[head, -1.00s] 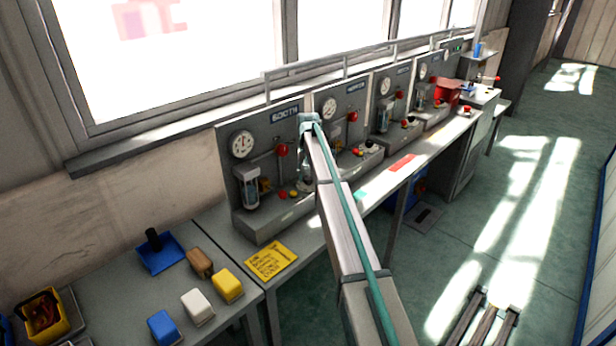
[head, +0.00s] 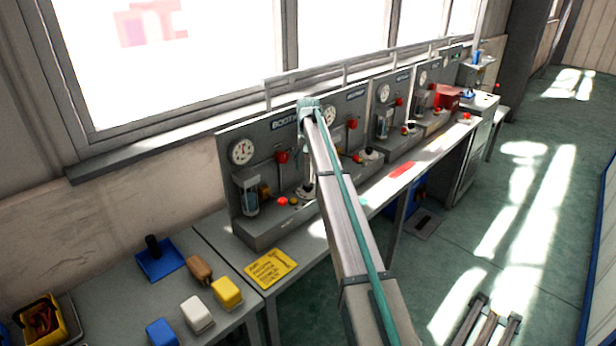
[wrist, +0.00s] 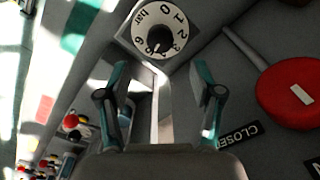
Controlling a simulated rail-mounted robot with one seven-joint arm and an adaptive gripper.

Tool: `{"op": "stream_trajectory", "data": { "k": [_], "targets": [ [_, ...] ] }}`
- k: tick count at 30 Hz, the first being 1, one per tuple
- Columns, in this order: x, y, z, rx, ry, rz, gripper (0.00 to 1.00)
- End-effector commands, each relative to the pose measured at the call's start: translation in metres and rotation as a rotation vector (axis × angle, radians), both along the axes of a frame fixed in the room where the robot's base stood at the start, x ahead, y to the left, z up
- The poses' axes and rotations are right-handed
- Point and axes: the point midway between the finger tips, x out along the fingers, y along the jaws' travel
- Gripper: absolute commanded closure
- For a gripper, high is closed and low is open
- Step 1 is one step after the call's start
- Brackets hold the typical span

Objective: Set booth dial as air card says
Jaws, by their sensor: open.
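The booth panel (head: 262,215) stands at the left end of the row of panels, its BOOTH sign partly covered by my arm. In the wrist view a white round dial (wrist: 158,22) marked in bar, with numbers from 0 to 6, sits on a square plate beyond the fingertips. A dark pointer or knob shows near its 5 and 6 side. My gripper (wrist: 160,85) is open and empty, its teal fingers apart and short of the dial. A yellow card (head: 270,268) lies on the bench before the booth; its writing is too small to read.
A red round handle (wrist: 293,92) with a CLOSED label (wrist: 240,136) is right of the gripper in the wrist view. Similar panels continue along the bench. Blue (head: 162,332), white (head: 198,315) and yellow (head: 227,292) blocks stand on the left table.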

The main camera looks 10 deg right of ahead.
Motion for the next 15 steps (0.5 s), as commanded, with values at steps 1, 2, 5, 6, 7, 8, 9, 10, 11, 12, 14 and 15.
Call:
{"op": "stream_trajectory", "data": {
  "k": [1,2,5,6,7,8,9,10,11,12,14,15],
  "targets": [
    [0.001,0.0,0.009,0.0,-0.002,0.0,0.34],
    [0.001,0.0,0.014,0.0,-0.002,0.0,0.34],
    [0.001,0.0,0.027,0.0,-0.001,0.0,0.34],
    [0.001,0.0,0.03,0.0,0.0,0.0,0.34],
    [0.001,0.0,0.032,0.0,0.0,0.0,0.34],
    [0.001,0.0,0.034,0.0,0.0,0.0,0.34],
    [0.0,0.0,0.036,0.0,0.0,0.0,0.34],
    [0.0,0.0,0.038,0.0,0.0,0.0,0.34],
    [0.0,0.0,0.038,0.0,0.0,0.0,0.34],
    [0.0,0.0,0.039,0.0,0.0,0.0,0.34],
    [0.0,0.0,0.039,0.0,0.0,0.0,0.34],
    [0.0,0.0,0.039,0.0,0.0,0.0,0.34]
  ]
}}
